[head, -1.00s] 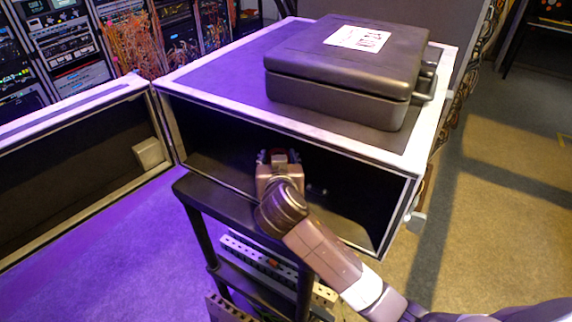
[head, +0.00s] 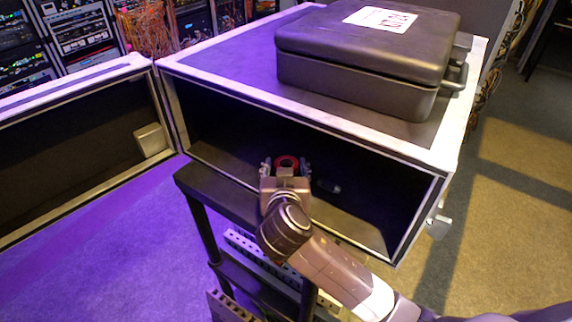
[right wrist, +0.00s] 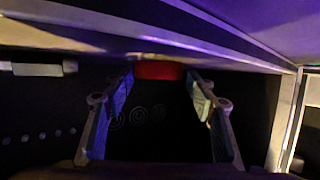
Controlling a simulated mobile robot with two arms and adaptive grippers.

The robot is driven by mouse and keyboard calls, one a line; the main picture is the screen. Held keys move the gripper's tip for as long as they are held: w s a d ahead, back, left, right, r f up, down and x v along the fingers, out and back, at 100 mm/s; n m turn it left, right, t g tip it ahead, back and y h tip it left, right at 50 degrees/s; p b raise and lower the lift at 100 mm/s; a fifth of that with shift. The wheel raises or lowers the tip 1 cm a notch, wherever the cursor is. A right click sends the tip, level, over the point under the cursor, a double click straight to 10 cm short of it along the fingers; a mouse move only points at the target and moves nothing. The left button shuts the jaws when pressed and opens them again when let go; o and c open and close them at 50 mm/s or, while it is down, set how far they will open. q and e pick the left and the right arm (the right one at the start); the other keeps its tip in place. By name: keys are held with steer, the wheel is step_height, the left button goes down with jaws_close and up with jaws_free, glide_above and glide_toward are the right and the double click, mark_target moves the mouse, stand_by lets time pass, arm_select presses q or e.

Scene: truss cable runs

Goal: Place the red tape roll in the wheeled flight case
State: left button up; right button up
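The red tape roll (head: 287,162) sits inside the open front of the wheeled flight case (head: 215,90), near the floor of its dark interior. My right gripper (head: 286,167) reaches into the opening, its fingers spread on either side of the roll. In the right wrist view the fingers are wide apart, and the roll (right wrist: 158,70) shows red between and just beyond the fingertips. Whether the roll touches the case floor is hard to see in the dark. My left gripper is not in view.
A closed dark hard case (head: 365,60) with a white label lies on top of the flight case. The flight case's door (head: 80,150) is swung open to the left. A black rack frame (head: 215,195) stands in front of the opening. Equipment racks (head: 85,35) line the back.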

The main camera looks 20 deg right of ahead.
steer(key=shift+o, duration=0.5)
steer(key=shift+w, duration=0.1)
steer(key=shift+w+d+f, duration=0.1)
steer(key=shift+d, duration=0.05)
steer(key=shift+s, duration=0.2)
steer(key=b+v, duration=0.2)
steer(key=v, duration=0.8)
steer(key=shift+s+a+r, duration=0.35)
steer(key=shift+s+r, duration=0.15)
steer(key=shift+s, duration=0.2)
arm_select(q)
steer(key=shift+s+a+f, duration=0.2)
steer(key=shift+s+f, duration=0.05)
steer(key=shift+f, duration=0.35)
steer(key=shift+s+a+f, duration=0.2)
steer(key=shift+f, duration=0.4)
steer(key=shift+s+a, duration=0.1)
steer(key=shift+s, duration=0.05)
arm_select(e)
steer(key=shift+f, duration=0.1)
